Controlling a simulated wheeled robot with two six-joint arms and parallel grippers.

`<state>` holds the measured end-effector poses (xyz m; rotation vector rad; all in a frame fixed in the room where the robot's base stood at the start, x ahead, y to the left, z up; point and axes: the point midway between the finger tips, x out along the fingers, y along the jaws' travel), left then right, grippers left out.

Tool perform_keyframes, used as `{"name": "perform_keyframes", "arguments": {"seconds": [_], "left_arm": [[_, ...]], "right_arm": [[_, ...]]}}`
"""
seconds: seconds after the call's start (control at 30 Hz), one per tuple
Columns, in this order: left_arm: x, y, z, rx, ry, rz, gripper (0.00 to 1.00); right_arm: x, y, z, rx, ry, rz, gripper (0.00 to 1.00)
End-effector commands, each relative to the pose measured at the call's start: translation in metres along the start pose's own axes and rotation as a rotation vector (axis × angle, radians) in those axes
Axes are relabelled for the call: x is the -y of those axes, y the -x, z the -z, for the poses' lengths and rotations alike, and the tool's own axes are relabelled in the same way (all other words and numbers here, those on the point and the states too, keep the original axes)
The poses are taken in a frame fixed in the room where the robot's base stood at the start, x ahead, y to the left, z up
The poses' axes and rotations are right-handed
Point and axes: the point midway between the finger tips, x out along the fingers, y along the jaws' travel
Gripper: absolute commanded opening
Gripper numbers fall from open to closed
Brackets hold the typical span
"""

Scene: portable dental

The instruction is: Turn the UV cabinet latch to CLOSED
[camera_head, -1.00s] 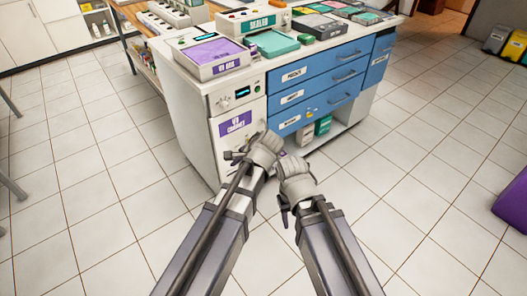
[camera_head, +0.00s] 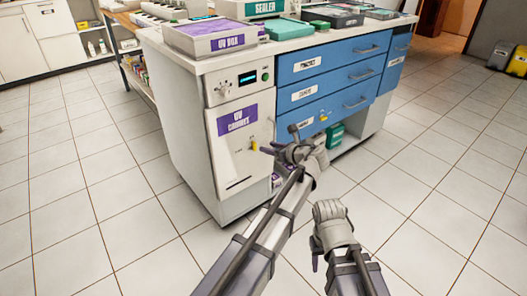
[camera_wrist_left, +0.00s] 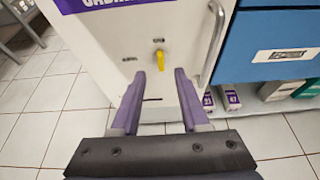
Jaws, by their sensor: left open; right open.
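The white UV cabinet (camera_head: 225,165) has a purple label on its door. My left gripper (camera_head: 279,142) is in front of the door, to the right of the latch in the head view. In the left wrist view its open, empty fingers (camera_wrist_left: 159,75) point at the door, with the latch between and beyond the tips, apart from them. My right gripper (camera_head: 331,222) is lower right, away from the cabinet; its fingers are mostly hidden.
A vertical door handle (camera_wrist_left: 213,45) stands right of the latch. Blue drawers (camera_head: 330,95) adjoin the cabinet on the right, above an open shelf with boxes (camera_wrist_left: 215,100). A UV box (camera_head: 212,40) and a sealer stand on top. The tiled floor in front is clear.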

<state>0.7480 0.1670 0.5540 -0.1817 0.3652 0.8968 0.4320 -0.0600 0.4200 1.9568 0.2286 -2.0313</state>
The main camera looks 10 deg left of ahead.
Motion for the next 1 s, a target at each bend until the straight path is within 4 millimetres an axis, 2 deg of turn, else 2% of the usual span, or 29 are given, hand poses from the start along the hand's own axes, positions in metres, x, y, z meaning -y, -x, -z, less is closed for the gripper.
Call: {"name": "perform_keyframes", "arguments": {"seconds": [0.23,0.5,0.7,1.0], "left_arm": [[0.001,-0.01,0.001,0.002,-0.005,-0.001,0.45],[0.001,-0.052,0.002,0.001,-0.002,-0.002,0.45],[0.001,-0.072,0.001,0.001,-0.003,-0.001,0.45],[0.0,-0.078,-0.001,0.001,-0.003,0.002,0.45]], "right_arm": [[0.001,-0.005,0.0,0.0,-0.001,0.0,0.5],[0.002,-0.022,0.001,-0.001,-0.003,0.0,0.5],[0.003,-0.029,0.002,-0.001,-0.003,0.0,0.5],[0.003,-0.03,0.002,-0.001,-0.002,0.0,0.5]]}}
